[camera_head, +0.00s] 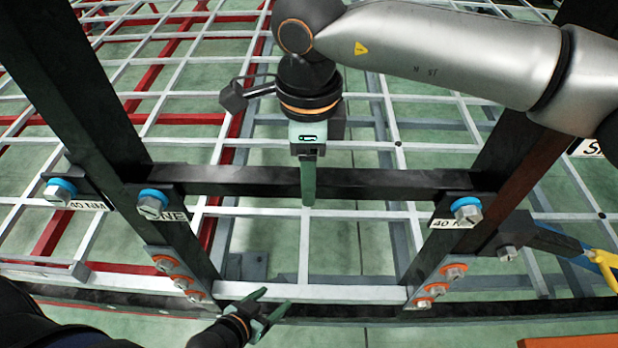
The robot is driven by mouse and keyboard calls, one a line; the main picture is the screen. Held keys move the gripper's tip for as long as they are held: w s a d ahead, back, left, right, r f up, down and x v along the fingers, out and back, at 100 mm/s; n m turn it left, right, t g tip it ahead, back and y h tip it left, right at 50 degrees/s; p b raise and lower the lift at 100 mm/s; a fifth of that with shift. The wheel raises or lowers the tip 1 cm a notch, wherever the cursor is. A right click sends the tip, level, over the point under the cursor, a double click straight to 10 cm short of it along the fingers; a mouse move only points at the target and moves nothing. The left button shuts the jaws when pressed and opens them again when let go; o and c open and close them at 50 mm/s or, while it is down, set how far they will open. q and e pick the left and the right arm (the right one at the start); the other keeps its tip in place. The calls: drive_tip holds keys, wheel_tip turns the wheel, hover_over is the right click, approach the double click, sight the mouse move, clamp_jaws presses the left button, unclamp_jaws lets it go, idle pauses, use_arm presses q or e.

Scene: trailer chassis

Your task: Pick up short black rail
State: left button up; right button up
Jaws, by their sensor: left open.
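A short black rail (250,181) runs level between two black uprights in the middle of the view. My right gripper (308,198) comes down from above at the rail's middle. Its green fingers overlap and cross in front of the rail, hiding a small part of it. I cannot tell whether they touch or grip it. My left gripper (276,299) is lower, below the rail and left of centre. Its two green fingers are apart with nothing between them, near a light grey crossbar (350,294).
The black left upright (80,85) and right upright (495,165) flank the rail. Blue-ringed bolts (153,203) and (466,210) sit near the rail's ends, with orange-ringed bolts (180,281) lower. A white and red grid lies behind. A yellow part (605,265) is at far right.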

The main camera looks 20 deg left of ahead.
clamp_jaws()
drive_tip(key=shift+r, duration=0.1)
idle(0.9)
